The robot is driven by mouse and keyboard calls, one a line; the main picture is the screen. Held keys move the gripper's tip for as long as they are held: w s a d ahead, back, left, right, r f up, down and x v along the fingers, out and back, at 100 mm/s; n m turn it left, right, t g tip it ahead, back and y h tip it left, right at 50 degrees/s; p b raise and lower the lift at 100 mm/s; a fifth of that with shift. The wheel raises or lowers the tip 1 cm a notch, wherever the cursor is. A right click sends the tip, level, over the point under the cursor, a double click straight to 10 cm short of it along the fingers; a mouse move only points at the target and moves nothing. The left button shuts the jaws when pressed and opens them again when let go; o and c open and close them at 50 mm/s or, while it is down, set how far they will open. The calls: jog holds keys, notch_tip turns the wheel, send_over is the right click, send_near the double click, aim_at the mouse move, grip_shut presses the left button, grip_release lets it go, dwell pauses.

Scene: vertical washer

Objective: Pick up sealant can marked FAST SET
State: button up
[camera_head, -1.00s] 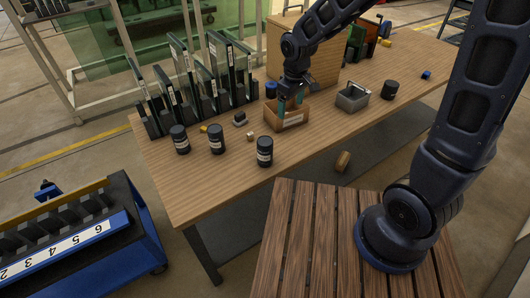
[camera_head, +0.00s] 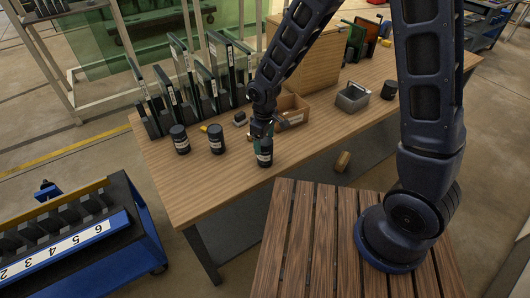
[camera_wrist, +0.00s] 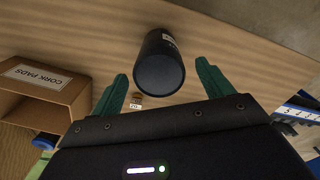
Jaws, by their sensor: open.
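Three dark cans with white label bands stand on the wooden table: a front can (camera_head: 265,158), a middle can (camera_head: 216,140) and a left can (camera_head: 181,140). Their labels are too small to read in the head view, so I cannot tell which says FAST SET. My gripper (camera_head: 262,132) points down over the front can and hides its upper part. In the wrist view the green fingers are apart, with a dark can (camera_wrist: 160,65) showing between and beyond their tips. Its label is only partly visible at the edge. The gripper holds nothing.
An open cardboard box marked CORK PADS (camera_wrist: 40,85) is close beside the gripper. A grey metal bin (camera_head: 352,98) and another dark can (camera_head: 389,90) stand to the right. A rack of upright panels (camera_head: 200,85) lines the back left. A small tan block lies near the can.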

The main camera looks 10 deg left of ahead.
jog(key=shift+d+f, duration=0.1)
jog(key=shift+f, duration=2.55)
jog(key=shift+c, duration=0.5)
jog(key=c, duration=1.3)
jog(key=shift+o, duration=0.2)
jog(key=shift+r, duration=0.1)
